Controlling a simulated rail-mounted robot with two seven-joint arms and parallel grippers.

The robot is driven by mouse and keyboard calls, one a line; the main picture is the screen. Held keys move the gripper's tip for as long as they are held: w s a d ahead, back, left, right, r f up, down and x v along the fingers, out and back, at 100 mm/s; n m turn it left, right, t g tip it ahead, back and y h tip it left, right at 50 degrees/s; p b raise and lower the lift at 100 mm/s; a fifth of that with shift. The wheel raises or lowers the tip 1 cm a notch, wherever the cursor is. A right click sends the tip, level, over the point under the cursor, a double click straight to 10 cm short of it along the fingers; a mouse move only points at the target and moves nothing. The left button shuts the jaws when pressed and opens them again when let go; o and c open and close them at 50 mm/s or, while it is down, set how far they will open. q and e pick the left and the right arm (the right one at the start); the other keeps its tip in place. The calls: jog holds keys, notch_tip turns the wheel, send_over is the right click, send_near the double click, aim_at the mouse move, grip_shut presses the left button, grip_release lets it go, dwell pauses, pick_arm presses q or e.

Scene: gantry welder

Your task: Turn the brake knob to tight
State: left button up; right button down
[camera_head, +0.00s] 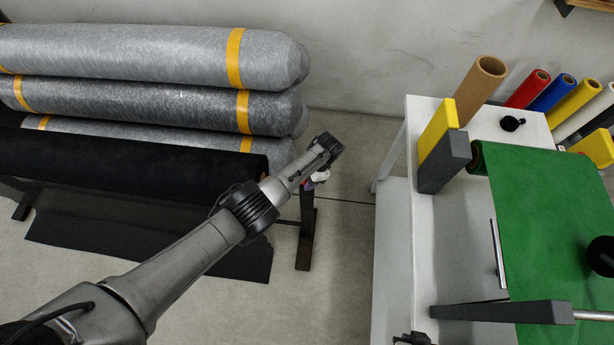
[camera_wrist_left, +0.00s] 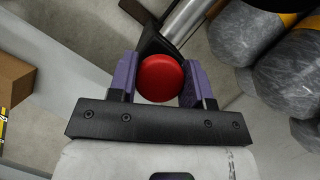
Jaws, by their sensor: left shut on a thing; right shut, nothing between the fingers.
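The red round brake knob (camera_wrist_left: 160,81) shows in the left wrist view, between the two purple fingers of my left gripper (camera_wrist_left: 160,68). The gripper is shut on it, with a finger against each side. Behind the knob are a dark bracket and a metal bar end. In the head view my left gripper (camera_head: 314,182) is at the end of the black fabric roll (camera_head: 130,158), mostly hidden by my wrist. The knob cannot be made out clearly there, and no tight marking is readable. My right gripper (camera_head: 412,339) shows only in part at the bottom edge, shut and empty.
Grey rolls with yellow bands (camera_head: 150,55) are stacked behind the black roll. A dark stand leg (camera_head: 306,240) is below my left gripper. A white table (camera_head: 395,240) with green sheet (camera_head: 550,210) stands at right. Open floor lies between.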

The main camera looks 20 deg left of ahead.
pick_arm(q)
jog(key=m+t+p, duration=0.1)
jog(key=m, duration=0.1)
jog(key=m+y+p, duration=0.1)
jog(key=m, duration=0.2)
jog(key=shift+r+t, duration=0.1)
jog(key=shift+t, duration=0.3)
jog(key=shift+m+p, duration=0.3)
jog(key=shift+p, duration=0.05)
jog(key=o, duration=0.9)
jog(key=p+v, duration=0.5)
jog(key=v, duration=0.8)
jog(key=shift+r, duration=0.3)
jog(key=shift+d, duration=0.1)
